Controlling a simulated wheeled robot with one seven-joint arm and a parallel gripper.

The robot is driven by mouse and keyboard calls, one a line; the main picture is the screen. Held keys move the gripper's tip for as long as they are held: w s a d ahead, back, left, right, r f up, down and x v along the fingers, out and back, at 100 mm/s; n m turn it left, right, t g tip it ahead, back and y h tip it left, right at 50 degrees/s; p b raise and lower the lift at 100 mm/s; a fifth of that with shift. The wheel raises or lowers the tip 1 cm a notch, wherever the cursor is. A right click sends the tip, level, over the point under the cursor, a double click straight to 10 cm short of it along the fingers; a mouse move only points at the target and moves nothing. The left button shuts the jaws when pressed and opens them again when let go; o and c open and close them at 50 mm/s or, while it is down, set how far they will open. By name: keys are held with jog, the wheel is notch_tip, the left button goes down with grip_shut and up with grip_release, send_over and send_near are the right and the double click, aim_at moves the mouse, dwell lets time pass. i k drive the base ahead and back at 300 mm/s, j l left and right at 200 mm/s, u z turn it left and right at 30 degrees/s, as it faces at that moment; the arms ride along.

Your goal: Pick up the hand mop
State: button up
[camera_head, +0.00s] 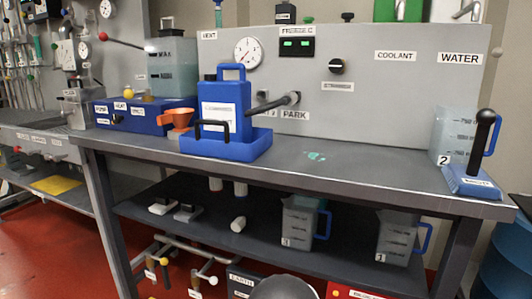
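The hand mop (472,181) appears to be the blue, flat-based tool with a white label and an upright black handle. It stands on the right end of the grey bench top (380,176), near the front edge. Its label is too small to read. A clear jug (450,130) with a blue handle, marked 2, stands right behind it and is partly covered by it. A small pale green patch (316,156) lies on the middle of the bench top. My gripper is not in view.
A blue canister (226,118) stands in a blue tray (250,149) left of the patch. A panel with a gauge (248,52) rises behind the bench. Two jugs stand on the lower shelf. The bench between patch and mop is clear.

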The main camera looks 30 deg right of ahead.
aim_at(470, 181)
jog(key=z, duration=2.2)
